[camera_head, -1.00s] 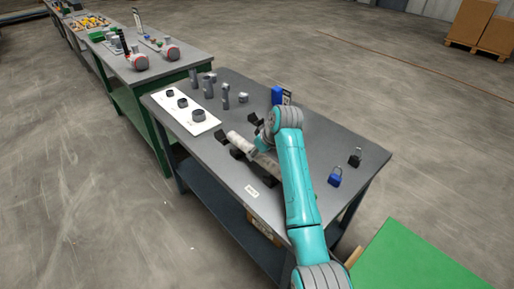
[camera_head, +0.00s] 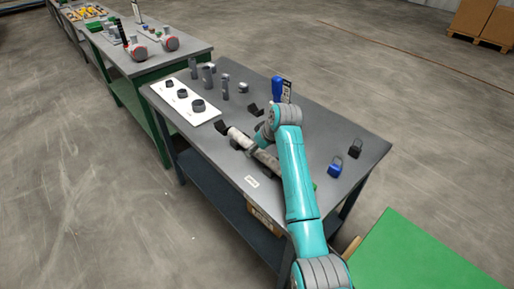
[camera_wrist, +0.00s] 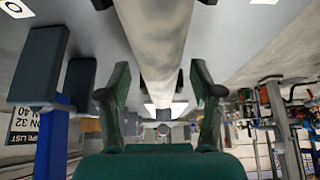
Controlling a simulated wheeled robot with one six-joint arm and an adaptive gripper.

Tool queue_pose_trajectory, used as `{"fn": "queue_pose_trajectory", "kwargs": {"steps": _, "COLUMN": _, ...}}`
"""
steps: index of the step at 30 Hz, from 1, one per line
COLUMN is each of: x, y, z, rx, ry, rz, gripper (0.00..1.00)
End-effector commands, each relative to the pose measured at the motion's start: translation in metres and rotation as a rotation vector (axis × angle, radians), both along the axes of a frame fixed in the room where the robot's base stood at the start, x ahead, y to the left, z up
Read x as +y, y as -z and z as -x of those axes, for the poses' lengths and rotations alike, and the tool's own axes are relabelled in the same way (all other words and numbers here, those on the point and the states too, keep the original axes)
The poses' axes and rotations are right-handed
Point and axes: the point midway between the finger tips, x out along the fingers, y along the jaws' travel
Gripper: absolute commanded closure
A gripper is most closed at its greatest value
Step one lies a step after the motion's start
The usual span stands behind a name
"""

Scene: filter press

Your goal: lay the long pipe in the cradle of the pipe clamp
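The long pipe (camera_head: 240,138) is a pale grey cylinder, tilted in the head view, over the middle of the grey table. Dark parts, apparently the pipe clamp (camera_head: 221,127), show around and under it, and another dark piece stands behind (camera_head: 253,109). Whether the pipe touches the cradle is hidden. In the wrist view the pipe (camera_wrist: 157,35) runs from the top edge down between the green fingers of my gripper (camera_wrist: 163,85). My arm hides the pipe's other end in the head view.
A white board (camera_head: 187,101) with dark rings lies at the table's left, with several grey fittings behind. Padlocks (camera_head: 335,170) lie to the right. A green surface (camera_head: 425,255) is at lower right.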

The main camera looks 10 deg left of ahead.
Motion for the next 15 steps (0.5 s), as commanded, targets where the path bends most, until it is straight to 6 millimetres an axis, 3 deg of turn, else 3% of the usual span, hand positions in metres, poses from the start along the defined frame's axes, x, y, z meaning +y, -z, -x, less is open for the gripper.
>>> {"fn": "queue_pose_trajectory", "kwargs": {"steps": 9, "x": -0.001, "y": -0.001, "z": 0.000, "rx": 0.000, "ry": 0.000, "rz": 0.000, "gripper": 0.31}}
{"fn": "queue_pose_trajectory", "kwargs": {"steps": 15, "x": -0.009, "y": -0.019, "z": 0.006, "rx": -0.003, "ry": 0.001, "rz": -0.001, "gripper": 0.31}}
